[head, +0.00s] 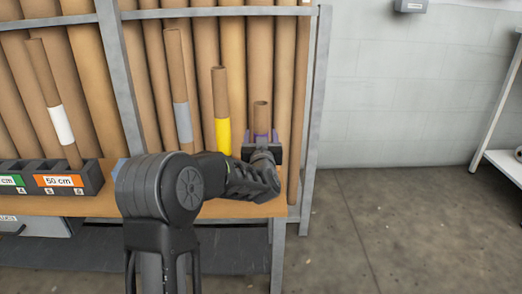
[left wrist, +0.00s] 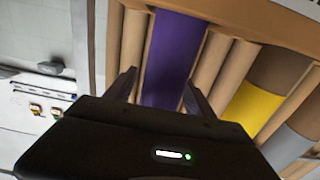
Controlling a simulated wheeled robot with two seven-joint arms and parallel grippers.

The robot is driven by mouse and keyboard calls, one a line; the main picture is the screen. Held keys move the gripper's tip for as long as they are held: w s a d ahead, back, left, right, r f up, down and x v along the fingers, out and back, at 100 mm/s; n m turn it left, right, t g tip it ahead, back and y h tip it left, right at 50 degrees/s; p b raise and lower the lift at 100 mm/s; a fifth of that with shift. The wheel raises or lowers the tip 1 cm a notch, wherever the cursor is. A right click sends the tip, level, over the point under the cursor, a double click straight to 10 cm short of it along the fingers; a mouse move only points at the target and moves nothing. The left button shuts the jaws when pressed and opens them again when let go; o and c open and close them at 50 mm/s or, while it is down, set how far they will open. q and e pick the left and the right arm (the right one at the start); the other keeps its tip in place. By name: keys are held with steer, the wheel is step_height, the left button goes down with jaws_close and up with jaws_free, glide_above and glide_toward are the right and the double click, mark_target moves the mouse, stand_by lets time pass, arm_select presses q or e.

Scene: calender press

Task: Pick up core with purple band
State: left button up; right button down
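The core with the purple band (head: 262,118) is a short brown tube, upright at the right end of the wooden bench. My left gripper (head: 262,150) is at its band, with a finger on each side. In the left wrist view the purple band (left wrist: 171,60) fills much of the space between the two fingers of the left gripper (left wrist: 160,90). A small gap shows beside the left-hand finger, so the gripper looks open around the core. The wrist body hides the core's lower end. My right gripper is not in view.
The core with the yellow band (head: 222,130) stands close left, then cores with grey (head: 182,122) and white (head: 62,125) bands. Tall brown tubes (head: 232,45) lean in the rack behind. A grey rack post (head: 315,110) is close right. Floor on the right is clear.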

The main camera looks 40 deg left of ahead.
arm_select(q)
jaws_close()
stand_by(0.5)
steer(key=shift+r, duration=0.15)
step_height(320, 180, up, 18)
steer(key=p, duration=0.8)
